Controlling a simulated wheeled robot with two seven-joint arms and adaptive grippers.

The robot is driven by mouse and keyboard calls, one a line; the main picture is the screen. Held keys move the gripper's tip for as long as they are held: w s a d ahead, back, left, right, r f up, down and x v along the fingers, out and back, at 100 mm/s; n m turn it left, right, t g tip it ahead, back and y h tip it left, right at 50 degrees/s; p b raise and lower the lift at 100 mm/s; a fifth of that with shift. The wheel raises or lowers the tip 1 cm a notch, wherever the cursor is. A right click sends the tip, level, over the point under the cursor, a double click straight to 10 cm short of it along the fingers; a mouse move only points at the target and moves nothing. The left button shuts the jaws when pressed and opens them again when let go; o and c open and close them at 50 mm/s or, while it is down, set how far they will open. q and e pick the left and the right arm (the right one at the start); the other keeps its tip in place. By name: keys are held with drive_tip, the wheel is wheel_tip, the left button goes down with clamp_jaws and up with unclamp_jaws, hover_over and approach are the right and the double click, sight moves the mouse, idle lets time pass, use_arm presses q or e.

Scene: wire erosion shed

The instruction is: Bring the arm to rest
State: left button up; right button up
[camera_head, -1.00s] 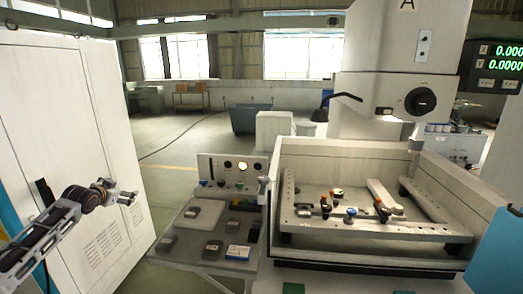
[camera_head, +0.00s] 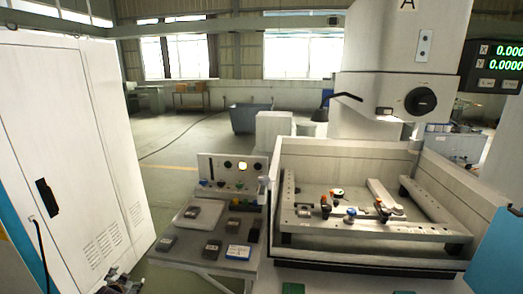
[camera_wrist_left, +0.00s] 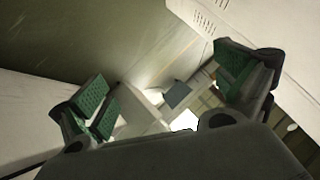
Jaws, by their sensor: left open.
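My left gripper (camera_wrist_left: 170,92) is open and empty in the left wrist view, with its two green-padded fingers wide apart. Past the fingers are the floor, pale surfaces and a small dark block that I cannot identify surely. In the head view only a dark piece of my left arm or gripper (camera_head: 124,284) shows at the bottom edge, in front of the white cabinet's lower right corner.
A tall white cabinet (camera_head: 60,130) stands at the left. A side table (camera_head: 188,257) carries a control panel (camera_head: 232,172) and several dark blocks. The machine's tank (camera_head: 345,155) with a clamping frame is at the right. Floor is free behind the side table.

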use_arm(q)
drive_tip(key=s+d+f+g+h, duration=0.1)
drive_tip(key=s+d+f+g, duration=0.1)
drive_tip(key=s+d+f, duration=0.55)
drive_tip(key=s+d+f+g, duration=0.2)
drive_tip(key=s+d+f, duration=0.1)
drive_tip(key=s+f, duration=0.85)
drive_tip(key=s+d+f+g+h, duration=0.1)
drive_tip(key=s+d+f, duration=0.4)
drive_tip(key=s+f, duration=0.45)
drive_tip(key=s+d+f+g, duration=0.1)
drive_tip(key=s+d+f, duration=0.2)
drive_tip(key=s, duration=0.8)
drive_tip(key=s+d+f+g+h, duration=0.1)
drive_tip(key=s+d+f+g, duration=0.1)
drive_tip(key=s+d, duration=0.5)
drive_tip(key=s+d+f+n+g, duration=0.1)
drive_tip(key=s+d+f, duration=0.4)
drive_tip(key=s, duration=1.1)
drive_tip(key=shift+s+d+g+h, duration=0.25)
drive_tip(key=shift+d+g+h, duration=0.15)
drive_tip(key=shift+d, duration=0.2)
drive_tip(key=shift+f, duration=0.1)
